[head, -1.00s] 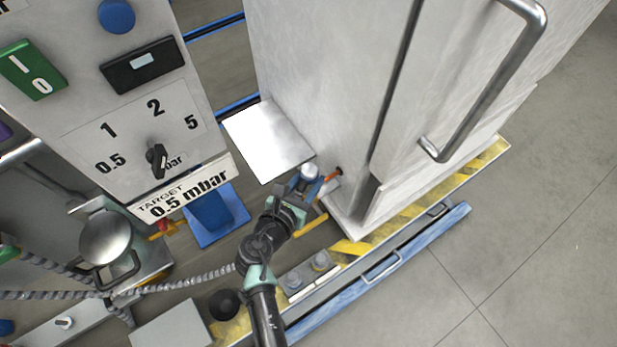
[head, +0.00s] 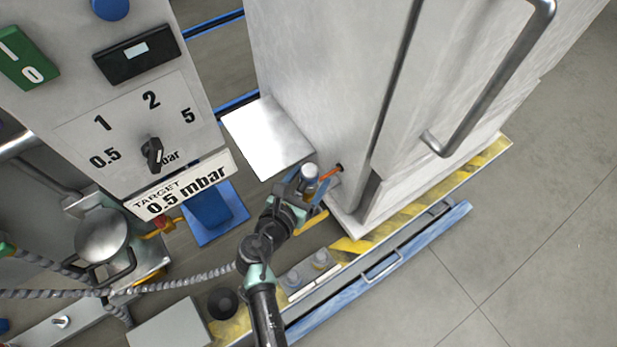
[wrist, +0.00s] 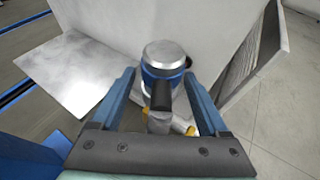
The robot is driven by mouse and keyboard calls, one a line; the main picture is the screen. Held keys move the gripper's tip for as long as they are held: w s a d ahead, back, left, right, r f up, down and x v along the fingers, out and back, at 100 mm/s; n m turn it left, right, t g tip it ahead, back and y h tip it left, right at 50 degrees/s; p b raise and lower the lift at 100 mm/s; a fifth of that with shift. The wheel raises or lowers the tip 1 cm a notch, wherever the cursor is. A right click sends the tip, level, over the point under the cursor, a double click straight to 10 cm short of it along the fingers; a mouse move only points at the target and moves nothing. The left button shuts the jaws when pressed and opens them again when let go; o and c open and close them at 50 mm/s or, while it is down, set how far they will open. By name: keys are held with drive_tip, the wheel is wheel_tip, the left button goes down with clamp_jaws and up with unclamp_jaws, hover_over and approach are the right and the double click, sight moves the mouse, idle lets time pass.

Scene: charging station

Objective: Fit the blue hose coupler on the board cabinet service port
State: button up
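The blue hose coupler (head: 310,174), with a silver cap, is beside the lower left face of the board cabinet (head: 318,80). In the wrist view the coupler (wrist: 162,66) shows its silver cap, blue band and a black lever towards me. My gripper (head: 293,187) is around or just short of the coupler. In the wrist view my gripper's (wrist: 160,88) blue fingers are spread, with a gap beside the coupler. An orange part (head: 330,173) runs between the coupler and a dark hole in the cabinet face. Whether the coupler is seated on a port cannot be told.
A silver shelf plate (head: 268,137) juts from the cabinet just left of the coupler. A control panel (head: 130,120) stands at the left, with a braided hose (head: 180,283) below it. A yellow-black striped edge (head: 420,205) runs along the cabinet's base.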

drive_tip(key=shift+f, duration=0.1)
drive_tip(key=p+v, duration=0.1)
drive_tip(key=v, duration=1.2)
